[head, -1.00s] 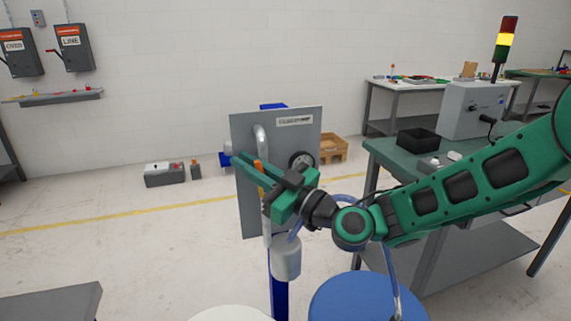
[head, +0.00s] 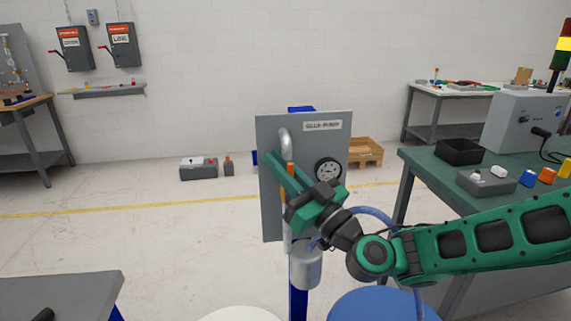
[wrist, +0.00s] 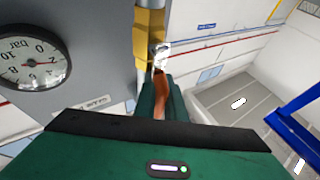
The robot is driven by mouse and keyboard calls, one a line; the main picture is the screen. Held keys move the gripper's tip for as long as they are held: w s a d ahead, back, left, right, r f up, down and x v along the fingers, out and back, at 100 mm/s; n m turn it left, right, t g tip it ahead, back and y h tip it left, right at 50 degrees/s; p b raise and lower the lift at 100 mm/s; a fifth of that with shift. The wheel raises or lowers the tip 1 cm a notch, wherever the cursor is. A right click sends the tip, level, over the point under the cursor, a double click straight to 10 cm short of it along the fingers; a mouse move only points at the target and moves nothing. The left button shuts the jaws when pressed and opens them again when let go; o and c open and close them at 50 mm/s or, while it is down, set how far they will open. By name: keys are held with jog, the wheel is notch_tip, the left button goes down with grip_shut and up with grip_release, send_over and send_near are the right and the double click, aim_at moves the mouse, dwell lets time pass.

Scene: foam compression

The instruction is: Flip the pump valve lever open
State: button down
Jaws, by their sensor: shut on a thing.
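The grey pump panel (head: 335,220) stands on a blue post, with a label, a pipe and a round gauge (head: 327,171). The orange lever (head: 290,168) shows upright in the head view, partly behind my green fingers. My gripper (head: 277,160) is at the panel's left half, in front of the pipe. In the wrist view the lever (wrist: 160,95) runs between my fingers (wrist: 160,90), and they are shut on it. Above it are a metal stem and a yellow valve body (wrist: 150,35). The gauge (wrist: 32,58) is at left. My fingers hide part of the lever.
A green-topped bench (head: 430,165) with a black bin (head: 459,151) is at right. A blue drum (head: 385,305) and a white round top (head: 240,314) are below the panel. A grey table (head: 60,290) is at lower left. The floor left of the panel is mostly clear.

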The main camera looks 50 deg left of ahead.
jog(key=shift+w+d+r, duration=0.1)
jog(key=shift+w, duration=0.15)
jog(key=c, duration=1.8)
grip_release()
jog(key=shift+d, duration=0.1)
jog(key=shift+s, duration=0.1)
jog(key=v, duration=1)
jog(key=shift+d+f, duration=0.25)
jog(key=shift+d, duration=0.05)
